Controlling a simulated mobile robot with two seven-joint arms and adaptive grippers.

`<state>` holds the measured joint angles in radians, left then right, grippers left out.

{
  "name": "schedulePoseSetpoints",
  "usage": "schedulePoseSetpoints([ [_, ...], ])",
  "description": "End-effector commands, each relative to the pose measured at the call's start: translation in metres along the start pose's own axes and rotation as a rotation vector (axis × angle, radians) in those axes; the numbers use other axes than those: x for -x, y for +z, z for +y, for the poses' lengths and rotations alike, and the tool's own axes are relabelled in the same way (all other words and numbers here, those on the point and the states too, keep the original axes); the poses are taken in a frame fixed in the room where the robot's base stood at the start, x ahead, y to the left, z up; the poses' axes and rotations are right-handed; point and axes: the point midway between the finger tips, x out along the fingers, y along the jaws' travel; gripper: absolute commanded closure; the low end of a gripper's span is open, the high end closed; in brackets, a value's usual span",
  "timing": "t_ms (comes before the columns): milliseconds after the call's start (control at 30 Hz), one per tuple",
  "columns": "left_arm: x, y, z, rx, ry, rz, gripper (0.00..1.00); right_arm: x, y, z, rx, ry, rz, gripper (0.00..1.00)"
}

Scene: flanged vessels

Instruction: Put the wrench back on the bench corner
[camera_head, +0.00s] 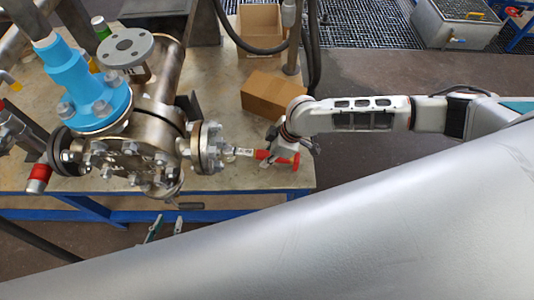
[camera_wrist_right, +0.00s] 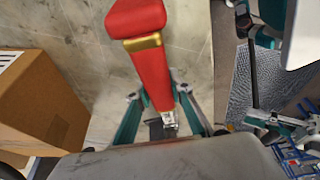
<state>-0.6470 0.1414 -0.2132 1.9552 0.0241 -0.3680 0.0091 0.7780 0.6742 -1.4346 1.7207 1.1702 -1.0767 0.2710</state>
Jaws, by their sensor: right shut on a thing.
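The wrench, a tool with a red grip (camera_head: 263,155), is in my right gripper (camera_head: 288,150) above the right end of the bench (camera_head: 235,180). Its silver end points left, close to the vessel's right flange; I cannot tell if they touch. In the right wrist view the red grip (camera_wrist_right: 152,65) has a gold band and passes between the teal fingers of my right gripper (camera_wrist_right: 162,118), which are shut on it. My left gripper (camera_head: 165,229) is beyond the bench's front edge, its fingertips apart and empty; its arm is hidden by the large grey surface.
The flanged metal vessel (camera_head: 160,130) with a blue fitting (camera_head: 78,80) fills the bench's left part. Cardboard boxes (camera_head: 270,96) (camera_head: 258,25) stand near the right edge. A black hose hangs behind.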

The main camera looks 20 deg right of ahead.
Motion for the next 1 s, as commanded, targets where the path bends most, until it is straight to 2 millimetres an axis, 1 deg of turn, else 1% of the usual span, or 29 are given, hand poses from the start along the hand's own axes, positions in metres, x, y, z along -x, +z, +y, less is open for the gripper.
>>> schedulePoseSetpoints([
  [433, 0.0010, -0.0053, -0.0010, 0.002, -0.002, 0.009, 0.70, -0.0007, -0.0012, 0.0010, 0.000, 0.002, 0.004, 1.00],
  [933, 0.0000, -0.0009, 0.0000, 0.003, -0.001, 0.004, 0.70, -0.0098, 0.0025, 0.0011, -0.002, 0.002, 0.004, 1.00],
  [967, -0.0001, -0.0004, 0.0000, 0.003, -0.001, 0.003, 0.70, -0.0099, 0.0024, 0.0012, -0.001, 0.002, 0.004, 0.77],
  [1000, -0.0001, 0.0001, 0.0001, 0.003, -0.001, 0.002, 0.70, -0.0096, 0.0023, 0.0013, -0.001, 0.002, 0.004, 0.66],
])
